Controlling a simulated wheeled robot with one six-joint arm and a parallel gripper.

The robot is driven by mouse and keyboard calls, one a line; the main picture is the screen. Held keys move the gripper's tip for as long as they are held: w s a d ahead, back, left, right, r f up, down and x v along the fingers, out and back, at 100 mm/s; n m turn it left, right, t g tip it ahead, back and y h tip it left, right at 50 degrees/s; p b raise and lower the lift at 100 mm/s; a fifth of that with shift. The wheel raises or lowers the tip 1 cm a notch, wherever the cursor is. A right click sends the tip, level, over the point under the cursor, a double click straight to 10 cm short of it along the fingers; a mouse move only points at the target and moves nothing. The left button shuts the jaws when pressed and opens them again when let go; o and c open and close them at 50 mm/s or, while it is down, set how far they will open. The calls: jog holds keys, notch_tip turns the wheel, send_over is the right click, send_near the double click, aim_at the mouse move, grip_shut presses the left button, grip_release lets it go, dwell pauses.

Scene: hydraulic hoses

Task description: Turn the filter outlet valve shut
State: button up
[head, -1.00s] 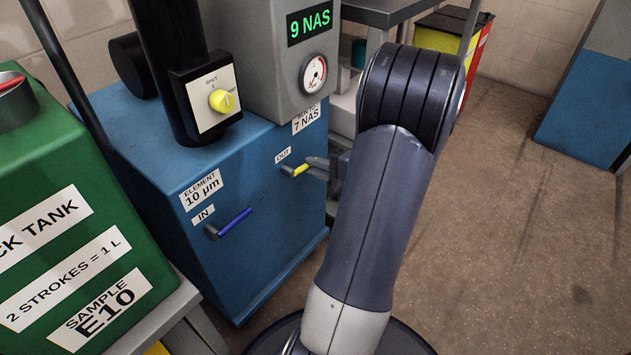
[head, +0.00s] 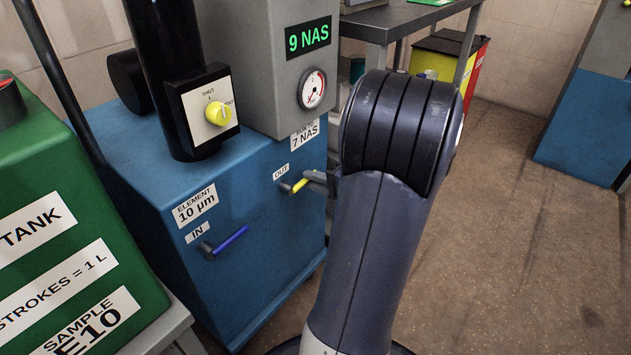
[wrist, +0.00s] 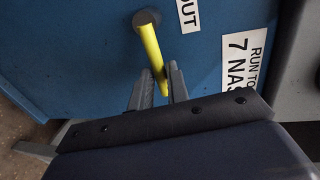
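The outlet valve has a yellow lever (head: 298,186) on the blue filter housing's front, below the OUT label (head: 281,172). The lever points right toward my gripper (head: 319,183). In the wrist view the yellow lever (wrist: 151,50) runs from its round pivot down between my two fingers (wrist: 160,75). The fingers straddle its free end, one on each side. A narrow gap shows on the right side of the lever; contact on the left side is unclear. My forearm stands in front of the housing's right edge.
A blue inlet lever (head: 230,239) sits lower left beside the IN label. A yellow SHUT knob (head: 217,113) and a gauge (head: 313,89) are above. A green tank (head: 60,230) stands at left.

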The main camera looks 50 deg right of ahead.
jog(key=o, duration=0.4)
jog(key=shift+c, duration=0.2)
jog(key=shift+s, duration=0.1)
jog(key=p+v, duration=0.3)
jog(key=v, duration=0.7)
jog(key=shift+s, duration=0.3)
jog(key=shift+w+r, duration=0.1)
jog(key=b+x, duration=0.3)
jog(key=x, duration=0.7)
jog(key=shift+w, duration=0.35)
